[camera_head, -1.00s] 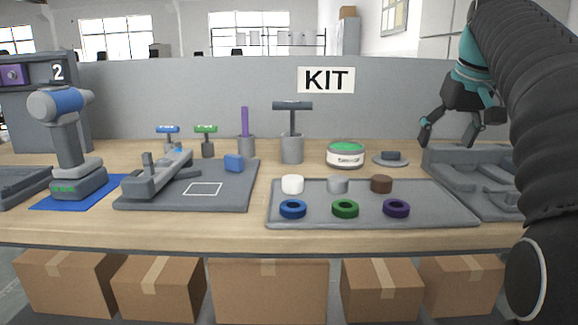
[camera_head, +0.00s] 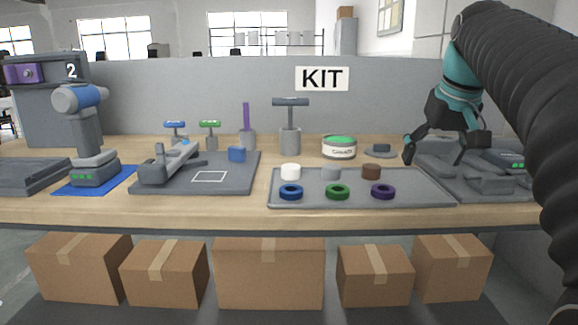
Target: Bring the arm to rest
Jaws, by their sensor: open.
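My gripper (camera_head: 434,160) hangs from my black and teal arm at the right of the head view. Its dark fingers are spread and nothing shows between them. It is in front of the grey divider, over the right part of the bench, by the left end of the grey compartment tray (camera_head: 440,186). I cannot tell its exact height above the tray. My thick ribbed arm covers the right edge of the view and hides part of that tray.
A grey tray (camera_head: 420,199) holds several caps and rings. A tin (camera_head: 339,148) and a small dish (camera_head: 381,150) stand behind.

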